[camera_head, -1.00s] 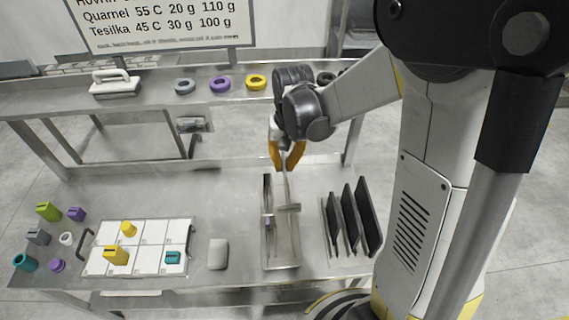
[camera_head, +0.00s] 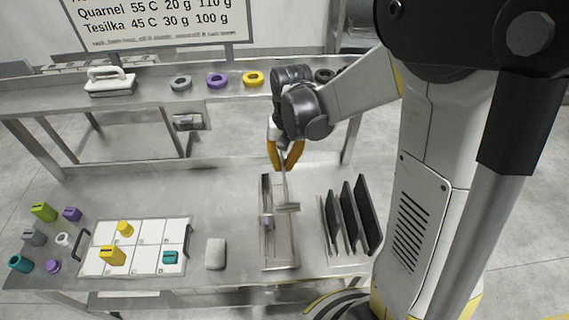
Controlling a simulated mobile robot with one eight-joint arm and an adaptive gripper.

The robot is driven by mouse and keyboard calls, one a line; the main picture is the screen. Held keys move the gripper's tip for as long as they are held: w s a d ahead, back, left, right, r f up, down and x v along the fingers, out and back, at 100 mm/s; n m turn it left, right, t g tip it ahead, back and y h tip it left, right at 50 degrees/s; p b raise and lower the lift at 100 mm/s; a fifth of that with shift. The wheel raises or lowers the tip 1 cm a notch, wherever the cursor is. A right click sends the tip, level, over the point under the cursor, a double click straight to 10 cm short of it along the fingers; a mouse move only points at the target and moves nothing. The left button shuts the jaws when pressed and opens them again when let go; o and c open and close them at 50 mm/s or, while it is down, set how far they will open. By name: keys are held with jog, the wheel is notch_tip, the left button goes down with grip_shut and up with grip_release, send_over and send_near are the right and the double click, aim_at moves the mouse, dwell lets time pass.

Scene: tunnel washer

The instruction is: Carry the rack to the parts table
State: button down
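The white tray (camera_head: 151,254), a flat rectangle marked into cells with dark handles at its left and right ends, lies on the steel table (camera_head: 160,188); it may be the rack. Two yellow parts and a teal part (camera_head: 170,257) stand on it. A narrow metal frame (camera_head: 281,252) lies right of it. My gripper (camera_head: 286,167), with yellow fingers, hangs over the frame's far end, well right of the tray. Its fingertips close in on a thin upright metal handle (camera_head: 286,187) that reaches down to a crosspiece. I cannot tell whether the handle belongs to the frame.
Dark upright panels (camera_head: 361,215) stand right of the frame. A grey block (camera_head: 215,253) lies between tray and frame. Loose coloured parts (camera_head: 43,212) stand at the left. A back shelf (camera_head: 150,92) holds a white brush-like tool (camera_head: 110,82) and coloured rings (camera_head: 217,80).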

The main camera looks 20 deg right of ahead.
jog(key=shift+f, duration=0.15)
jog(key=shift+s+d+f+b, duration=0.1)
jog(key=shift+d+f+b, duration=0.1)
jog(key=shift+f+b, duration=0.3)
jog(key=shift+d+f+b, duration=0.2)
jog(key=shift+f+b, duration=0.25)
jog(key=shift+b, duration=0.05)
jog(key=shift+s+f+b, duration=0.1)
jog(key=shift+f+b, duration=0.5)
dwell(0.6)
jog(key=c, duration=1.4)
grip_release()
jog(key=r, duration=1.2)
jog(key=shift+s+d, duration=0.2)
jog(key=shift+d, duration=0.2)
